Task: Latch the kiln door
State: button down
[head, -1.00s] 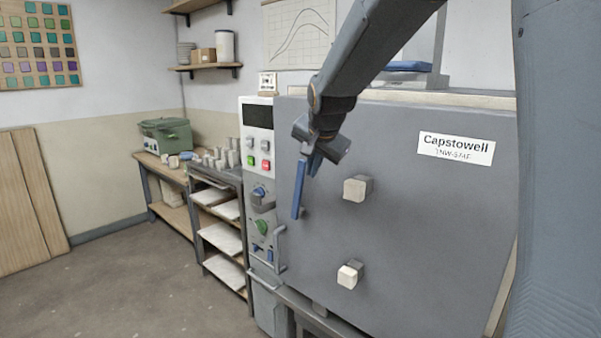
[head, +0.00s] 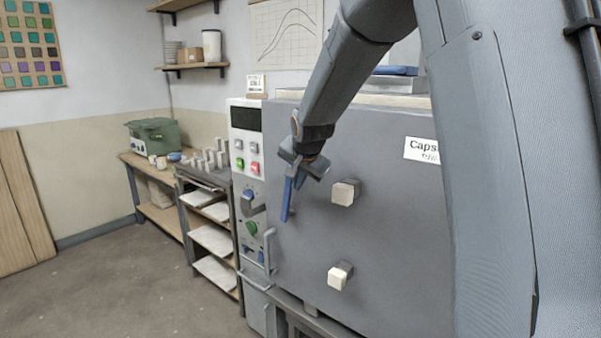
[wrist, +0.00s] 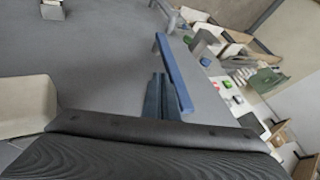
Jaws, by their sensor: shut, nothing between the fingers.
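The grey kiln door (head: 385,240) looks closed against the control panel, though its edge is partly hidden. A blue latch bar (head: 286,200) stands near upright at the door's left edge. It also shows in the wrist view (wrist: 174,73) as a long blue bar. My gripper (head: 298,178) is shut and empty at the bar's upper part in the head view. In the wrist view its dark blue fingertips (wrist: 155,92) are together just left of the bar. I cannot tell whether they touch it.
Two pale plugs (head: 344,192) (head: 339,276) stick out of the door. A control panel (head: 248,170) and a grey pull handle (head: 270,250) are left of it. A shelf cart (head: 212,240) stands further left. The floor (head: 110,290) there is clear.

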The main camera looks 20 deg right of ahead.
aim_at(287, 194)
jog(key=shift+p+x, duration=0.4)
jog(key=shift+x, duration=1.25)
jog(key=shift+w, duration=0.1)
